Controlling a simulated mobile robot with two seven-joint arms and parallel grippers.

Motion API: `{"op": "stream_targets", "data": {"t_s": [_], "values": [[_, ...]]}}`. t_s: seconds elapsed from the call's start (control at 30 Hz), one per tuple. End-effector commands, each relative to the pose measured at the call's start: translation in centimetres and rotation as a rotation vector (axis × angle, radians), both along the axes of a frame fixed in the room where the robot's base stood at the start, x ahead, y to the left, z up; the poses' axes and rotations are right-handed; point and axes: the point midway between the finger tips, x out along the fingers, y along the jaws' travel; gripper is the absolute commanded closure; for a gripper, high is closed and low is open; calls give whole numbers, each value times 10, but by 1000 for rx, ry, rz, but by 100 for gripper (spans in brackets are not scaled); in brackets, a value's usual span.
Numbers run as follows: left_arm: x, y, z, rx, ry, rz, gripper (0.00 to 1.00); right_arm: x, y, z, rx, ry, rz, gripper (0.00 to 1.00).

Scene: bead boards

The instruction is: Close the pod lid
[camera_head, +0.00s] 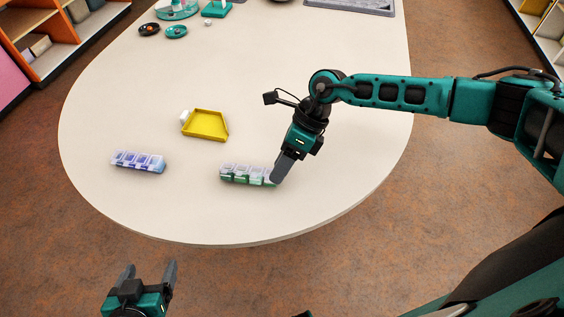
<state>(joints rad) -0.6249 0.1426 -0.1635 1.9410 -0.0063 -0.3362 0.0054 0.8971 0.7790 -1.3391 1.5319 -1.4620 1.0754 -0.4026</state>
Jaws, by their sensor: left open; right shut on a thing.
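A green pod box (236,176) with a row of clear-lidded compartments lies near the table's front edge. My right gripper (277,180) points down at its right end and is shut on it, covering that end. I cannot tell whether the fingers hold a lid or the body. A blue-purple pod box (138,162) of the same kind lies to the left, apart from any gripper. I cannot make out which lids are up. My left gripper (148,268) is open and empty, low in the view, in front of the table edge.
A yellow tray (205,126) with a small white piece (185,117) at its left corner lies behind the pod boxes on the pale table (330,190). Small dishes (176,31) and a grey tray (350,5) stand at the back.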

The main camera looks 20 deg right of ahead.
Motion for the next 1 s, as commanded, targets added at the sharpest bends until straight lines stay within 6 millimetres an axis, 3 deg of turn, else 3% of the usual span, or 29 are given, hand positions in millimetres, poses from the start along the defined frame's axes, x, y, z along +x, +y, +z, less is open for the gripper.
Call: {"op": "stream_targets", "data": {"t_s": [0.1,0.13,0.2,0.83,1.0], "values": [[0,0,6,0,0,0,19,-1,1,2,-15,-24,1,85],[0,0,9,0,0,0,19,-2,1,3,-23,-36,2,99],[0,0,8,0,-2,0,19,-1,1,0,-30,-47,-1,99],[0,0,7,1,1,1,19,-1,1,-1,-30,-45,-1,39],[0,0,7,1,1,1,19,-1,1,-1,-29,-44,0,38]]}}
